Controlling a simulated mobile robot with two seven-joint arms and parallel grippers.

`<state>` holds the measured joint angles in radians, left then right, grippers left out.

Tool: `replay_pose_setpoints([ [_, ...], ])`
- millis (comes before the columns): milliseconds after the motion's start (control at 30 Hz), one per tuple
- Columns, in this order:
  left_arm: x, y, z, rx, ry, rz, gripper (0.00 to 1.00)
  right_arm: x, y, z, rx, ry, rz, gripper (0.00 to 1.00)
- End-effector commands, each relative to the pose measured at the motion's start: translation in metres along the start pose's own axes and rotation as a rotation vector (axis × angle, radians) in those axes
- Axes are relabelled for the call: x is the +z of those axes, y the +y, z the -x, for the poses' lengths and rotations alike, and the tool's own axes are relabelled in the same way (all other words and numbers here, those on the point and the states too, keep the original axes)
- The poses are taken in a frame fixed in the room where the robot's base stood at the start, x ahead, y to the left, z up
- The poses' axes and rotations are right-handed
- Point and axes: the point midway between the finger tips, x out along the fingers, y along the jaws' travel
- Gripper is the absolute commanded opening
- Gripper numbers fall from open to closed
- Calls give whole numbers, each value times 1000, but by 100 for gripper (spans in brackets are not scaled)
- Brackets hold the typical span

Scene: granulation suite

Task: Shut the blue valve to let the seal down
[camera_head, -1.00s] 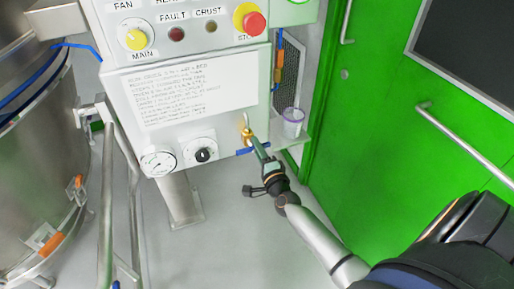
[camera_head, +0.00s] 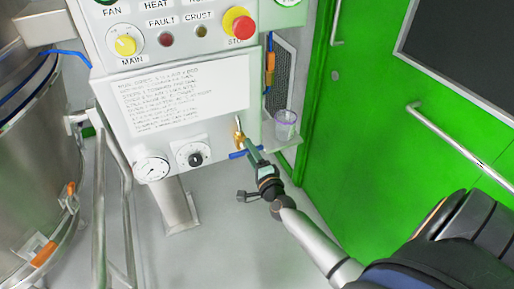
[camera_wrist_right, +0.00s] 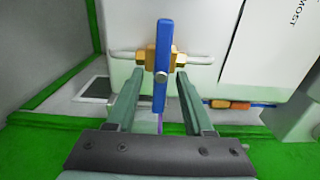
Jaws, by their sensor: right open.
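The blue valve has a brass body (camera_head: 239,139) on the lower right of the white control panel, with a blue lever (camera_head: 237,155) lying roughly level across its upright pipe. In the right wrist view the blue lever (camera_wrist_right: 165,45) stands upright in the picture, crosswise to the silvery pipe, in front of the brass body (camera_wrist_right: 149,60). My right gripper (camera_head: 250,147) is at the valve. Its two fingers (camera_wrist_right: 160,88) are open, one on each side of the lever's lower part, with gaps showing. My left gripper is out of view.
The control panel (camera_head: 205,65) carries a pressure gauge (camera_head: 152,169), a black knob (camera_head: 194,159) and a red stop button (camera_head: 242,28). A clear cup (camera_head: 285,122) stands on a small shelf right of the valve. A steel vessel and rails are left, a green door (camera_head: 375,150) right.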

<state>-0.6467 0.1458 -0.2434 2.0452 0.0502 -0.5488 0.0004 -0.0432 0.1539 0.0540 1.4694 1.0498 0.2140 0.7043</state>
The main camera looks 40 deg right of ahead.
Motion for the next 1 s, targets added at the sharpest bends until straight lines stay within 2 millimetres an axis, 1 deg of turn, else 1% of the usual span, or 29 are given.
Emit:
replay_pose_setpoints([
  [167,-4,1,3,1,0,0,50,0,0,29,3,0,1,52],
  [400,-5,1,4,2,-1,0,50,0,1,78,4,-1,0,52],
  [500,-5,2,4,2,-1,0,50,0,1,95,4,0,0,52],
  [600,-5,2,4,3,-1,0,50,0,1,108,3,0,-1,52],
  [767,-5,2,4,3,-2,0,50,0,0,118,2,-1,0,52],
  [1000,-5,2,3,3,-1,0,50,0,0,120,1,-1,-1,52],
])
